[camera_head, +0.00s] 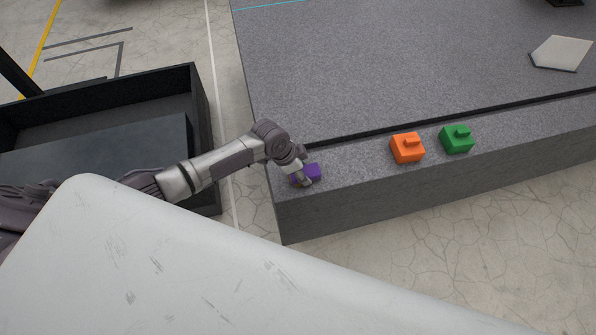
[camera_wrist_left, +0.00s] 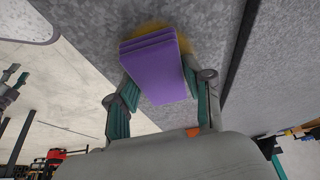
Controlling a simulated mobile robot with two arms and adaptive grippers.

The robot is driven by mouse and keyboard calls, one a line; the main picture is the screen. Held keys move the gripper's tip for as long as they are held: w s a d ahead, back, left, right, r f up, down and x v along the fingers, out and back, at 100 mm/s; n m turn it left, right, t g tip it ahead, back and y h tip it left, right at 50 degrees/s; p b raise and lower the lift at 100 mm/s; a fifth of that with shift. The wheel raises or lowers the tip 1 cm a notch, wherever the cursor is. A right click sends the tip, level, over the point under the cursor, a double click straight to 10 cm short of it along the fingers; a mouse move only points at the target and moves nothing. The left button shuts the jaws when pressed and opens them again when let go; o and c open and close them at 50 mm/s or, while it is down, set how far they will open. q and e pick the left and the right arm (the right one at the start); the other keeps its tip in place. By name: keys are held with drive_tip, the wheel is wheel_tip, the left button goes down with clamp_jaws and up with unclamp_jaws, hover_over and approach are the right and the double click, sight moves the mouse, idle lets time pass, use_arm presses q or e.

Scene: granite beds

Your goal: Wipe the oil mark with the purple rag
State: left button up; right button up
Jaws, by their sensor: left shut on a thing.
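The purple rag (camera_head: 313,172) is a folded block near the left end of the granite bed's front ledge. My left gripper (camera_head: 302,175) is shut on it. In the left wrist view the rag (camera_wrist_left: 160,70) sits between the two teal-padded fingers (camera_wrist_left: 158,98). A yellowish oil mark (camera_wrist_left: 150,29) shows on the granite just past the rag's far edge, partly covered by the rag. In the head view I cannot make out the mark. Whether the rag touches the stone is not clear. My right gripper is not in view.
A pale plate (camera_head: 562,53) lies on the upper bed. A black open bin (camera_head: 203,105) stands left.

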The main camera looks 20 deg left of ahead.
use_arm(q)
drive_tip(key=shift+s+a+f+p, duration=0.1)
drive_tip(key=shift+s+a+p, duration=0.1)
drive_tip(key=shift+s+a, duration=0.25)
drive_tip(key=shift+s+a+f+p, duration=0.15)
drive_tip(key=shift+s+a, duration=0.1)
drive_tip(key=shift+a, duration=0.35)
drive_tip(key=shift+w+d+b, duration=0.2)
drive_tip(key=shift+w+d, duration=0.05)
drive_tip(key=shift+d, duration=0.25)
drive_tip(key=shift+w+d+b, duration=0.2)
drive_tip(key=shift+w+d, duration=0.05)
drive_tip(key=shift+d, duration=0.25)
drive_tip(key=shift+s+a+p, duration=0.5)
drive_tip(key=shift+a+p, duration=0.05)
drive_tip(key=shift+a, duration=0.15)
drive_tip(key=shift+s+a+f, duration=0.1)
drive_tip(key=shift+s+a, duration=0.1)
drive_tip(key=shift+a, duration=0.05)
drive_tip(key=shift+w+d, duration=0.35)
drive_tip(key=shift+d, duration=0.2)
drive_tip(key=shift+w+d, duration=0.35)
drive_tip(key=shift+s+a+r+p, duration=0.3)
drive_tip(key=shift+a, duration=0.25)
drive_tip(key=shift+s+a, duration=0.25)
drive_tip(key=shift+a, duration=0.15)
